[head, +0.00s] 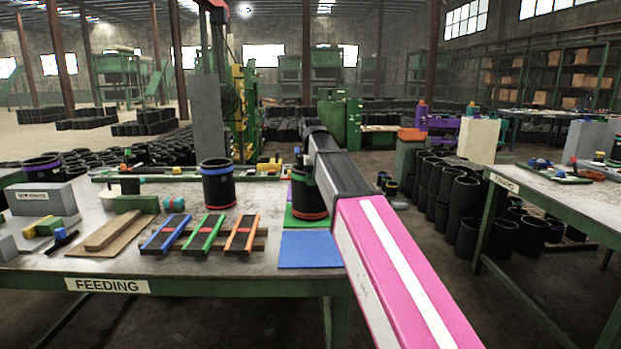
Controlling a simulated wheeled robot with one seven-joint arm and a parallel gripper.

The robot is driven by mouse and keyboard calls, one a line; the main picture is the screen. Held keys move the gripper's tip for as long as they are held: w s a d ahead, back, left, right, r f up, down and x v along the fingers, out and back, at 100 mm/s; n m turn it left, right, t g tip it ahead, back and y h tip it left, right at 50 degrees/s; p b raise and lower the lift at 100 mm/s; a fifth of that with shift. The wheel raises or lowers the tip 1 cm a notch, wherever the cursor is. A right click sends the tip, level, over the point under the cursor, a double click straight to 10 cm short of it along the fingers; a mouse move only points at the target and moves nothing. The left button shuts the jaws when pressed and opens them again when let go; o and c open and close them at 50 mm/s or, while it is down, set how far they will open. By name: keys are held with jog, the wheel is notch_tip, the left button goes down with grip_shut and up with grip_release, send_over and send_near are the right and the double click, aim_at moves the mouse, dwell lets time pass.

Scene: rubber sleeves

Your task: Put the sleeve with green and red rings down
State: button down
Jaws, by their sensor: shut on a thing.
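The black sleeve with a red ring near its base (309,201) stands upright at the right part of the feeding table, over a green mat (296,222). My gripper (304,165) is at the sleeve's top, largely hidden behind my own arm, and is shut on the sleeve. The sleeve's base appears at or just above the green mat; I cannot tell if it touches.
A blue mat (310,252) lies in front and a purple mat edge behind. Left stand a blue-ringed sleeve (218,188) and blue, green and orange ramps (203,235). A wooden board (108,234) and grey blocks are farther left. Another table (565,196) is at right.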

jog(key=c, duration=1.2)
grip_release()
jog(key=shift+f, duration=0.1)
jog(key=shift+c, duration=0.2)
notch_tip(320, 180, up, 12)
jog(key=shift+r, duration=0.1)
